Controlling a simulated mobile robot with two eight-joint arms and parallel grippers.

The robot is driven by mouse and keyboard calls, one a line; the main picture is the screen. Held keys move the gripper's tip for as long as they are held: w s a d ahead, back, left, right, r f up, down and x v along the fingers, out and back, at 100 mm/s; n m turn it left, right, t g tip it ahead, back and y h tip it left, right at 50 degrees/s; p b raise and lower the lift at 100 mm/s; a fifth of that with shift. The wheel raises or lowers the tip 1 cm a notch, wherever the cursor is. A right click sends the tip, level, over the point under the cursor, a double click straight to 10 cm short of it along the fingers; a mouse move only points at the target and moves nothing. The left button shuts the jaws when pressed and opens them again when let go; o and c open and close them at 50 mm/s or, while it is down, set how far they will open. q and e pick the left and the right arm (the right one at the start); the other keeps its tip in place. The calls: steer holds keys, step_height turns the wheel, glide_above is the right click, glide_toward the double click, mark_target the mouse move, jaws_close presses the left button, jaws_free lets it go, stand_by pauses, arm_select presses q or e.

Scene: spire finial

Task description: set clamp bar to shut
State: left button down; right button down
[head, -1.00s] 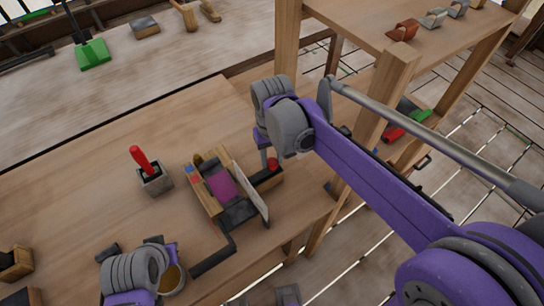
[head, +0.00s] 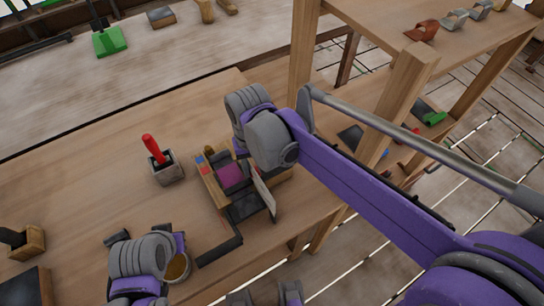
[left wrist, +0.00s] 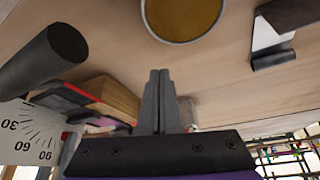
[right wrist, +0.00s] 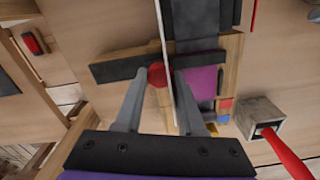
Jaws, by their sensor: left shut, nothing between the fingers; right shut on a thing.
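The fixture with a magenta block (head: 229,174) and a pale upright plate (head: 264,194) stands on the workbench. In the right wrist view a dark bar (right wrist: 115,69) with a red knob (right wrist: 157,74) crosses the fixture's end; I take it for the clamp bar. My right gripper (right wrist: 161,78) is shut on the red knob, one finger each side. In the head view my right wrist hides the knob and most of the bar. My left gripper (left wrist: 160,78) is shut and empty, near the fixture's dark handle (left wrist: 45,55) and numbered dial (left wrist: 25,140).
A round cup with ochre contents (head: 178,268) stands beside my left wrist. A grey holder (head: 166,170) with a red-handled tool is left of the fixture. A wooden post (head: 398,95) and raised shelf (head: 370,12) are close to my right arm.

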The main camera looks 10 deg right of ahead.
mark_target(253, 171)
arm_select(q)
steer(key=shift+d, duration=0.15)
arm_select(e)
steer(key=shift+s+a, duration=0.1)
steer(key=shift+a, duration=0.15)
steer(key=c, duration=0.8)
jaws_free()
steer(key=shift+c, duration=0.2)
arm_select(q)
steer(key=shift+a, duration=0.2)
arm_select(e)
steer(key=o, duration=0.3)
steer(key=shift+a, duration=0.15)
steer(key=shift+o, duration=0.2)
arm_select(q)
steer(key=shift+d, duration=0.1)
steer(key=shift+w+r+p, duration=0.15)
steer(key=shift+r+p, duration=0.3)
steer(key=shift+r, duration=0.1)
arm_select(e)
step_height(253, 171, up, 11)
steer(key=shift+f, duration=0.1)
